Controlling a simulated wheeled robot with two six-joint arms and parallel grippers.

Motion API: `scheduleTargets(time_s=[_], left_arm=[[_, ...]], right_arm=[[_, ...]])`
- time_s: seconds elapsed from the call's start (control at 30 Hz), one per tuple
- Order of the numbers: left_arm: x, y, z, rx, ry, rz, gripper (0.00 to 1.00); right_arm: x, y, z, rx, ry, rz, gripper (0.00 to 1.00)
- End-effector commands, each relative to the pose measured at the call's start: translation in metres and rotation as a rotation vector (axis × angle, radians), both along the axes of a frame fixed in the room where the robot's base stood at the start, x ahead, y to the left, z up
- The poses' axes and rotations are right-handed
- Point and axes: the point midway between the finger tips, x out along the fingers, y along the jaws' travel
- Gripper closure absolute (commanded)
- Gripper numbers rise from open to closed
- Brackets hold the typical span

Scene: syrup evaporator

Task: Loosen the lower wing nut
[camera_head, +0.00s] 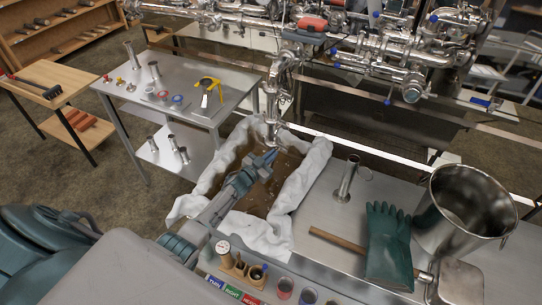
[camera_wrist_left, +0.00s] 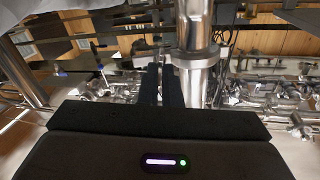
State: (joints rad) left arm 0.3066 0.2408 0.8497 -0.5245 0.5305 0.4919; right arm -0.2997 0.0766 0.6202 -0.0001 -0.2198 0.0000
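A shiny vertical steel pipe (camera_head: 283,90) hangs from the pipework, with its lower end above a brown-bottomed basin. My left gripper (camera_head: 269,156) is close beside that lower end. In the left wrist view the pipe (camera_wrist_left: 195,65) stands just right of the fingers, with a wider collar on it. The two dark fingers (camera_wrist_left: 164,82) are close together there and point at the fittings beside the pipe. The lower wing nut cannot be made out clearly; it is small or hidden by the fingers. Whether they grip anything is unclear. My right gripper is not in view.
A white cloth (camera_head: 308,175) drapes around the basin's rim. A steel table (camera_head: 235,82) with small parts and a yellow-handled tool stands at the left. Green gloves (camera_head: 388,245), a wooden-handled tool and a steel pot (camera_head: 462,215) crowd the right bench. Dense pipework (camera_head: 400,60) lies above.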

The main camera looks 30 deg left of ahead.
Motion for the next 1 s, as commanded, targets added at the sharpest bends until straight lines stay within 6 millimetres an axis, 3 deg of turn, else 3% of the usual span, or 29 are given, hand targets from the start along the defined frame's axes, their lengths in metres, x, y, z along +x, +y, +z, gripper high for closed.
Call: scheduleTargets(time_s=[0.03,0.17,0.57,1.0], left_arm=[[-0.001,0.0,-0.001,0.0,0.002,0.0,1.0],[-0.001,0.0,-0.001,0.0,0.002,0.0,0.74],[-0.006,0.001,-0.001,0.002,0.001,0.0,0.74],[-0.077,0.015,-0.004,0.001,0.002,-0.001,0.74]], right_arm=[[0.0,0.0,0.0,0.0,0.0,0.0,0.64],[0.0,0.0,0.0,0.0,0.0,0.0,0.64],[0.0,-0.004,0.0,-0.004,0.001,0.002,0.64],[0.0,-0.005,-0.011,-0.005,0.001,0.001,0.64]])
